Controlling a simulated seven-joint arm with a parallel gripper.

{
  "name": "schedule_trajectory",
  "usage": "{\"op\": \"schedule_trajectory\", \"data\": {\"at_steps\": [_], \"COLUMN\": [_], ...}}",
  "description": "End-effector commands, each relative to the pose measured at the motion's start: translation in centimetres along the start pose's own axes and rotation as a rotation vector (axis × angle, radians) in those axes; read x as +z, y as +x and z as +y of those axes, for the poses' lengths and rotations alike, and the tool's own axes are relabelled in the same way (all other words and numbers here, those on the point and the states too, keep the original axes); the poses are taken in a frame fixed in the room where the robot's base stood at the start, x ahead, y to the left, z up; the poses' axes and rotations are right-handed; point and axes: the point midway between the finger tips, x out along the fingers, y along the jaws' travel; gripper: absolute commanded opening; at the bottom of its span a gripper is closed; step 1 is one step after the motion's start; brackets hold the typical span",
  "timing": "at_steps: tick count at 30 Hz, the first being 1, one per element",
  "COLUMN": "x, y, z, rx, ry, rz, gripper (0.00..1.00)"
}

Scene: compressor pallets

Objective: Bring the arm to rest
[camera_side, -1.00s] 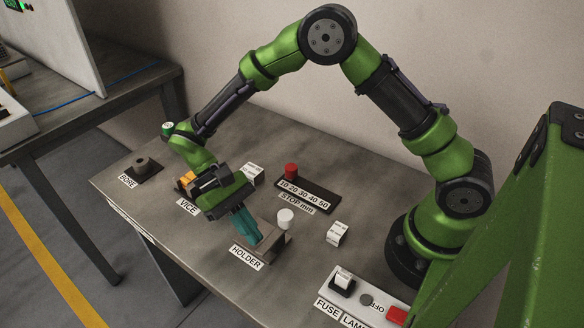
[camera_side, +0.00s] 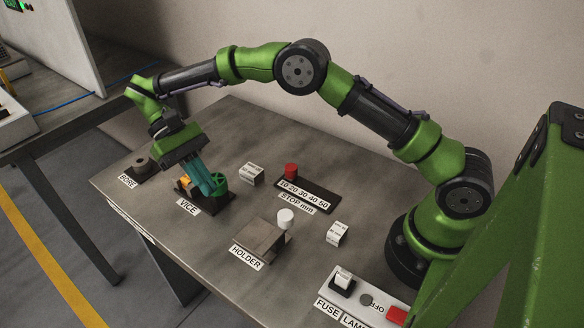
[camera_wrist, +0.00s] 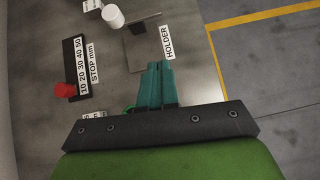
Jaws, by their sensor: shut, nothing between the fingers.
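My arm reaches out over the bench with my gripper (camera_side: 208,188) pointing down in front of the vice, as the side view sees it. Its teal fingers are together with nothing between them; the wrist view shows the closed fingertips (camera_wrist: 158,65). The vice (camera_side: 222,199) has an orange part (camera_side: 184,182) and a green wheel (camera_side: 220,181), and my fingers partly cover it. I cannot tell whether the fingertips touch it. The holder (camera_side: 262,238) stands apart from my gripper, to its right, and also shows in the wrist view (camera_wrist: 147,50).
A white-capped post (camera_side: 285,218) stands at the holder. The stop scale (camera_side: 308,193) has a red knob (camera_side: 291,171). White labelled blocks (camera_side: 251,174) (camera_side: 337,234) sit on the bench. The fuse and lamp panel (camera_side: 360,300) is at the front right, the bore block (camera_side: 143,168) far left.

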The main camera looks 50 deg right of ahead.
Motion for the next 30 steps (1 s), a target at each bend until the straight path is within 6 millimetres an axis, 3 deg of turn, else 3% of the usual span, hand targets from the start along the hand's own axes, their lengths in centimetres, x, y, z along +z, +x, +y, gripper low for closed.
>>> {"op": "schedule_trajectory", "data": {"at_steps": [16, 21, 26, 30], "x": [-0.4, -1.9, -0.6, 1.6], "y": [-0.4, 1.5, 1.2, 0.2], "z": [0.1, 1.1, 3.0, 4.9], "rx": [0.009, 0.055, 0.072, 0.051], "ry": [0.006, -0.027, -0.066, -0.08], "rz": [0.023, 0.069, 0.198, 0.34], "gripper": [0.0, 0.0, 0.0, 0.0]}}
